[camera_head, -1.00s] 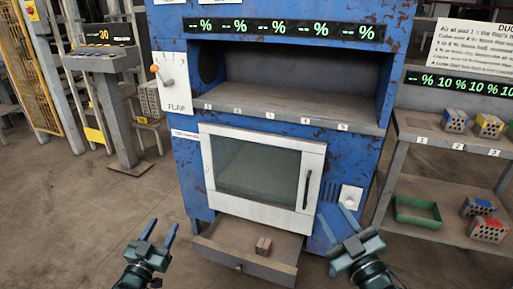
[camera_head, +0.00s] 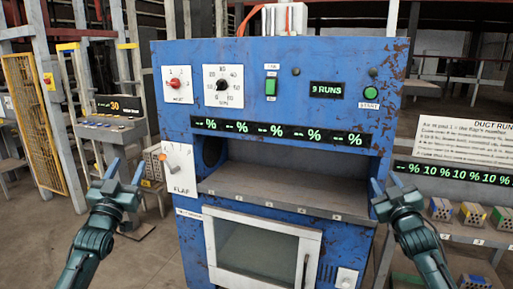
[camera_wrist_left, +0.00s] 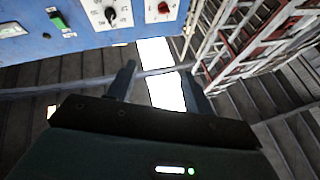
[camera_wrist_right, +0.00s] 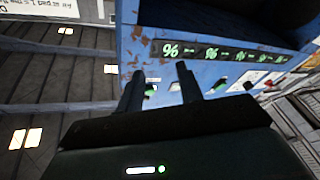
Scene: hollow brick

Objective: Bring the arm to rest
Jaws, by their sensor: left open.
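My left gripper (camera_head: 127,170) is raised at the left of the blue machine, in front of the side control stand, with its fingers apart and nothing between them. It also shows open in the left wrist view (camera_wrist_left: 157,74). My right gripper (camera_head: 386,182) is raised in front of the machine's right edge, fingers apart and empty. The right wrist view also shows it open (camera_wrist_right: 160,72). The blue machine (camera_head: 300,62) has an open shelf bay (camera_head: 285,183), a flap lever plate (camera_head: 180,170) and a closed glazed door (camera_head: 260,249).
A control stand showing 30 (camera_head: 122,108) and a yellow fence (camera_head: 33,120) are at the left. At the right, a rack (camera_head: 470,231) carries several hollow bricks (camera_head: 472,214) with coloured marks. Open floor (camera_head: 130,262) lies in front at the left.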

